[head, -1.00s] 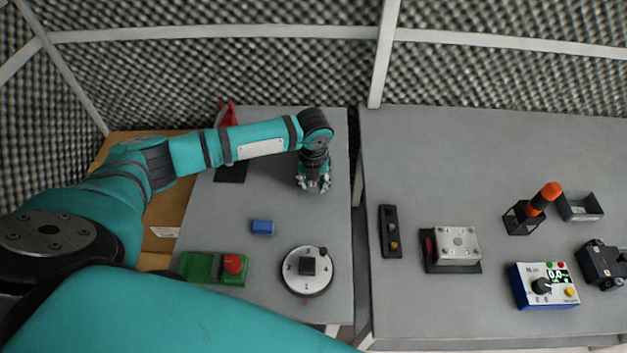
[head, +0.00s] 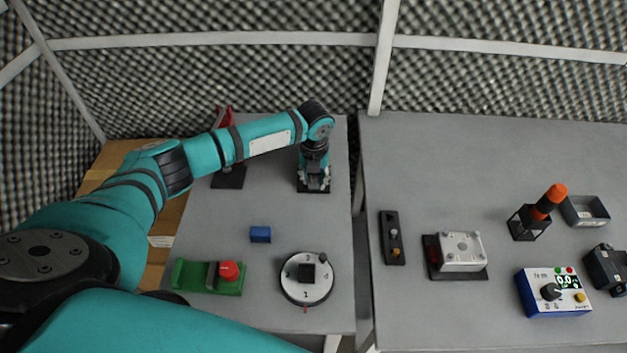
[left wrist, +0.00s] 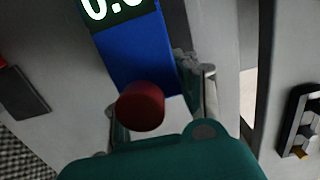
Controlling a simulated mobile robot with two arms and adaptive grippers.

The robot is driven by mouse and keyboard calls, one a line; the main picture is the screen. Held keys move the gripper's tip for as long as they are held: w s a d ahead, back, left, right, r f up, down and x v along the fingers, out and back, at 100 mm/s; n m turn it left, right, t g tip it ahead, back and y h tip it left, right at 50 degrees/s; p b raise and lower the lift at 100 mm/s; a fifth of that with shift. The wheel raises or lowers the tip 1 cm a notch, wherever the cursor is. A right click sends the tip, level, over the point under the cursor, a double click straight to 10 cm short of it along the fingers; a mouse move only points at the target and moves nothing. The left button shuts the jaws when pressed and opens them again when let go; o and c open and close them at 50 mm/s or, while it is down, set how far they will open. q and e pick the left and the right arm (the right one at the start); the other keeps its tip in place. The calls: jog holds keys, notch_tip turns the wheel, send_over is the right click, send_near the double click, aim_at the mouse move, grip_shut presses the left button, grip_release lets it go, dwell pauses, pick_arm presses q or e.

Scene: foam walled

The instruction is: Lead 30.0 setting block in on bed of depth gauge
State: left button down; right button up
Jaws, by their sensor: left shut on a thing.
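The depth gauge stands at the back of the left table. In the head view my left gripper (head: 313,181) is over its dark base (head: 313,189) and hides most of it. The left wrist view shows its blue body (left wrist: 145,72), its display (left wrist: 118,10) reading about 0.0, and a red knob (left wrist: 141,107) between the fingers. The left gripper looks shut on this knob; the contact itself is partly hidden. A small blue block (head: 260,234) lies apart on the table, perhaps the setting block; no marking is legible. My right gripper is not in view.
A green holder (head: 195,278) with a red knob and a white numbered dial (head: 297,290) stand toward the front. A red stand (head: 228,178) is left of the gripper. A gap separates the right table (head: 430,160), which carries several devices.

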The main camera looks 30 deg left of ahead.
aim_at(316, 183)
pick_arm(q)
jog(key=shift+w+a+r, duration=0.55)
jog(key=shift+w, duration=0.15)
jog(key=c, duration=1.3)
grip_release()
jog(key=o, duration=0.4)
jog(key=shift+w+d, duration=0.1)
jog(key=shift+w, duration=0.05)
jog(key=shift+r, duration=0.5)
jog(key=r, duration=0.3)
jog(key=s+d+r, duration=0.1)
jog(key=r, duration=0.2)
jog(key=s+r, duration=0.1)
jog(key=r, duration=0.2)
jog(key=shift+s+d+r, duration=0.2)
jog(key=shift+d+r, duration=0.15)
jog(key=shift+d, duration=0.05)
jog(key=shift+s+d, duration=0.1)
